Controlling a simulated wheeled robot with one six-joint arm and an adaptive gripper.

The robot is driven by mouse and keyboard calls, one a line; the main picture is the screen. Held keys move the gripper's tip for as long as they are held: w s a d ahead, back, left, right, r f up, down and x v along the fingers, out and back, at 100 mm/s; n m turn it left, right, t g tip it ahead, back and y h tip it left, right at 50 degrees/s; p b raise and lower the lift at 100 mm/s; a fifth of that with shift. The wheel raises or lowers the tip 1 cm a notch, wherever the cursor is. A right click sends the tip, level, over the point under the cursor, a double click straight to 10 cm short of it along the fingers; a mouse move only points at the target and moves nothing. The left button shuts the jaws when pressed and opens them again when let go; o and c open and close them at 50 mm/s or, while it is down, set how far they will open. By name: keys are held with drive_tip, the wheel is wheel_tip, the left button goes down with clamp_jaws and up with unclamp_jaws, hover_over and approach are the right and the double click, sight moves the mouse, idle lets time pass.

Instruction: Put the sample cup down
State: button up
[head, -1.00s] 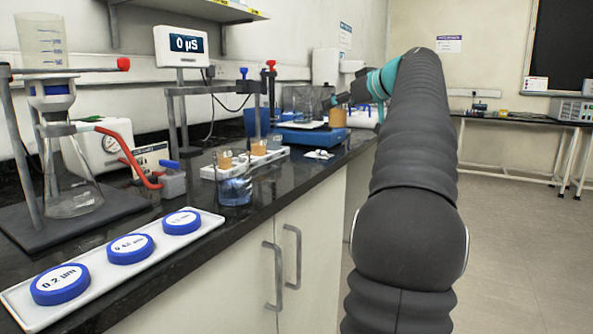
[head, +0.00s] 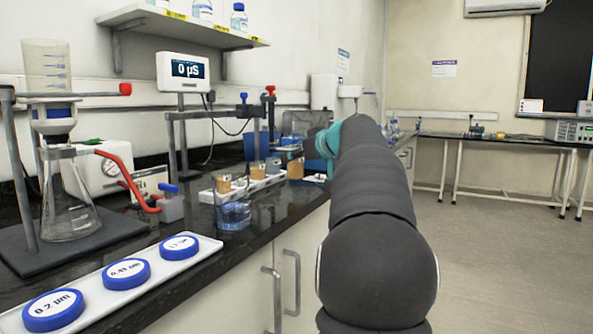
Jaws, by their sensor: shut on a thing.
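The sample cup (head: 295,170), filled with orange-brown liquid, is at the right end of the white rack (head: 268,183) on the dark bench. My gripper (head: 300,154) is shut on it from the right and above. The fingers are small and partly hidden behind the teal wrist and my dark arm. I cannot tell whether the cup's base touches the rack or bench. Two similar orange-brown cups, one nearer (head: 224,183) and one farther (head: 257,169), stand in the rack to its left.
A beaker of blue liquid (head: 233,214) stands close in front of the rack. A meter reading 0 µS (head: 183,71) and stand are behind. A filter flask (head: 66,200) and a tray of blue-rimmed lids (head: 195,262) are at left. The far bench is mostly out of reach.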

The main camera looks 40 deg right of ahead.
sight(301, 166)
drive_tip(key=shift+f, duration=1.7)
drive_tip(key=shift+f+b, duration=0.15)
drive_tip(key=shift+b, duration=0.2)
drive_tip(key=o, duration=1.2)
drive_tip(key=shift+c, duration=0.2)
drive_tip(key=shift+r+p, duration=0.3)
drive_tip(key=shift+p, duration=0.05)
drive_tip(key=b+v, duration=0.1)
drive_tip(key=v, duration=1.1)
drive_tip(key=shift+f+b, duration=0.15)
drive_tip(key=shift+b, duration=0.2)
